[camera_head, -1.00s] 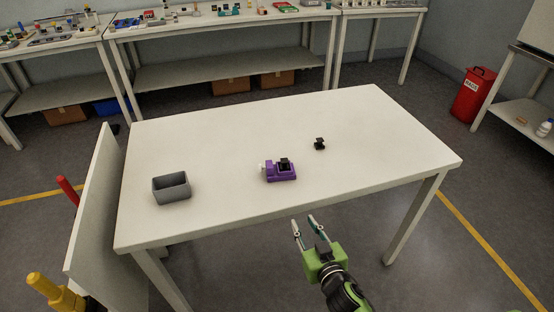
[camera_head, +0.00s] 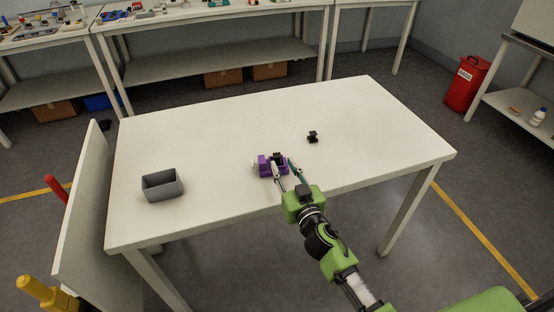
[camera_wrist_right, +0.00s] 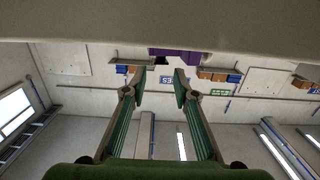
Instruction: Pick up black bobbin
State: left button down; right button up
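A small black spool-shaped piece, apparently the black bobbin (camera_head: 312,137), stands alone on the white table (camera_head: 220,125), right of and behind a purple fixture (camera_head: 263,166). Another black part (camera_head: 278,156) sits in the top of the fixture. My right gripper (camera_head: 283,164) is open at the fixture's front right side, its fingers partly covering it; I cannot tell whether they touch it. In the right wrist view the two fingers (camera_wrist_right: 160,78) are apart with nothing between them, and the purple fixture (camera_wrist_right: 176,54) shows just beyond their tips. My left gripper is not in view.
A grey open bin (camera_head: 162,185) stands at the table's left and looks empty. The back and right of the table are clear. A white upright panel (camera_head: 82,210) stands beside the left table edge. Cluttered workbenches (camera_head: 200,22) line the back wall.

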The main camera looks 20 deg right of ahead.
aim_at(279, 157)
jog(key=w, duration=0.5)
jog(key=shift+a+f, duration=0.1)
jog(key=shift+f, duration=0.3)
jog(key=c, duration=0.7)
